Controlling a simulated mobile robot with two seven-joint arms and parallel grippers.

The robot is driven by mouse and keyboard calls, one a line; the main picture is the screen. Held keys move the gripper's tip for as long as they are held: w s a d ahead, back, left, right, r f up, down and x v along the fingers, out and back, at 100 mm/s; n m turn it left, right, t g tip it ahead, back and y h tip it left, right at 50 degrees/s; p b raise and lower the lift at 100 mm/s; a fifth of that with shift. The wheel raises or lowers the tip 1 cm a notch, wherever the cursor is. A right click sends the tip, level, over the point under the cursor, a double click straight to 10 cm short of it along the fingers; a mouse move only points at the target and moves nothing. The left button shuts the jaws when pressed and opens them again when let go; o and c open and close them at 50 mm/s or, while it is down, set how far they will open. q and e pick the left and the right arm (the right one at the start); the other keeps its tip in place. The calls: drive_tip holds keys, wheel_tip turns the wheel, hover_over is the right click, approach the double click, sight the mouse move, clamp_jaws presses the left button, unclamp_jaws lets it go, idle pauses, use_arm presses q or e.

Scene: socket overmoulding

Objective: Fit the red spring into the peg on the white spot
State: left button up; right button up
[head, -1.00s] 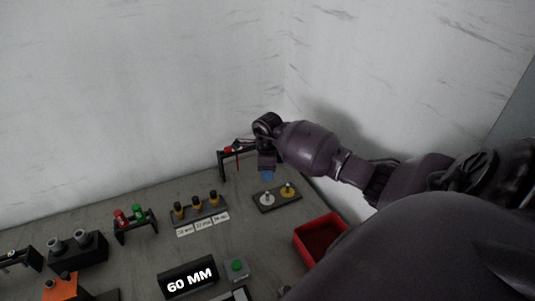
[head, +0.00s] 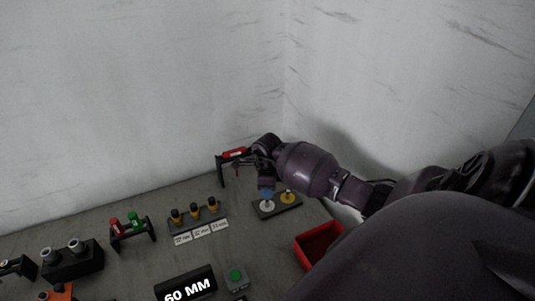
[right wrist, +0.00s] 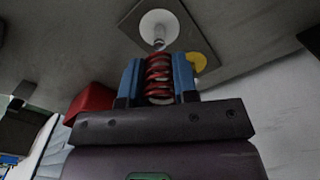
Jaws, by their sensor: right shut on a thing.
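The red spring (right wrist: 158,78) is upright between the two blue fingertips of my right gripper (right wrist: 160,82) in the right wrist view. The gripper is shut on it. The white spot (right wrist: 157,24) with its pale peg (right wrist: 159,44) lies just beyond the spring's far end, roughly in line with it. I cannot tell whether the peg tip is inside the coils. In the head view my right gripper (head: 267,190) is right above the white spot (head: 266,207), and the spring is hidden there. My left gripper is not in view.
A yellow spot (head: 288,196) with a peg shares the dark plate (head: 284,207). A black rack (head: 220,168) with a red piece stands behind. A red bin (head: 312,246) is at the front right. Black-and-yellow pieces on a labelled stand (head: 197,212) are to the left.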

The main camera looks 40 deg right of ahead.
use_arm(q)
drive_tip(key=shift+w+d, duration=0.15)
use_arm(e)
drive_tip(key=shift+f, duration=0.35)
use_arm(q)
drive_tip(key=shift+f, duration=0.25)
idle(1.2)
use_arm(e)
drive_tip(key=shift+a, duration=0.1)
use_arm(q)
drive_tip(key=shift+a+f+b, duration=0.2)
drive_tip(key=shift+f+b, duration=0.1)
drive_tip(key=shift+b, duration=0.2)
use_arm(e)
drive_tip(key=shift+f, duration=0.2)
use_arm(q)
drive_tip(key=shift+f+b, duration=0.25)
drive_tip(key=shift+b, duration=0.45)
use_arm(e)
drive_tip(key=shift+s+a+f, duration=0.1)
drive_tip(key=shift+f, duration=0.65)
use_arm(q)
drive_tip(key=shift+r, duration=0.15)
use_arm(e)
drive_tip(key=shift+r, duration=0.15)
